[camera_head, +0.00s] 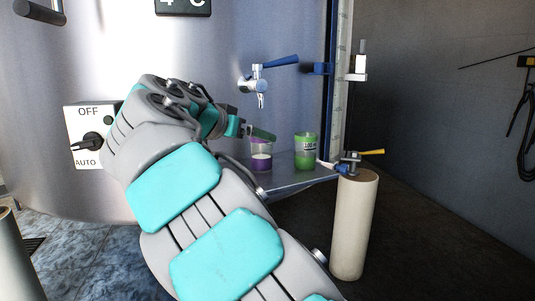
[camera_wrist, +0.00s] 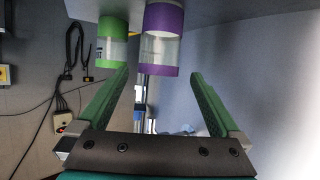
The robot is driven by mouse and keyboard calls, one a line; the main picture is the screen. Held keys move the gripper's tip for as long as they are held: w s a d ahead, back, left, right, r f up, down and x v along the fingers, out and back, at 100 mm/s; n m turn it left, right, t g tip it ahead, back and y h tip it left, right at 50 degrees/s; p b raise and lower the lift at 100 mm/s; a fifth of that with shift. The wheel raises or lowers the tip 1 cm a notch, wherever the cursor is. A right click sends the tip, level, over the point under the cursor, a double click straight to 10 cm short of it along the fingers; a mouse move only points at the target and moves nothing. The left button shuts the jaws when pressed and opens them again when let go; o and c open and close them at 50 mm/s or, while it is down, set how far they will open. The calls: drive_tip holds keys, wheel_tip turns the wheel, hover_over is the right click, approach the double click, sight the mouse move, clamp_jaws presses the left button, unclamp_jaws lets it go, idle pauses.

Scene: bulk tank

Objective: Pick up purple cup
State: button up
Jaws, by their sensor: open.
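The purple cup (camera_head: 261,161) stands upright on a metal shelf under the tap; it is clear with purple bands and has something white inside. My gripper (camera_head: 262,134) is open beside and close to the cup's top, and one green finger overlaps its rim in the head view. In the wrist view, which is upside down, the purple cup (camera_wrist: 160,50) lies just beyond the open fingertips (camera_wrist: 160,76), roughly in line with the gap between them. Nothing is between the fingers.
A tap with a blue lever (camera_head: 261,80) hangs above the shelf (camera_head: 290,182). A beige post with a yellow-handled valve (camera_head: 354,225) stands at right.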

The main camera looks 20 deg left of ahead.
drive_tip(key=x, duration=0.7)
drive_tip(key=shift+w+d+f, duration=0.1)
drive_tip(key=shift+d+f, duration=0.05)
drive_tip(key=shift+f, duration=0.05)
clamp_jaws()
idle(0.6)
drive_tip(key=shift+r, duration=0.15)
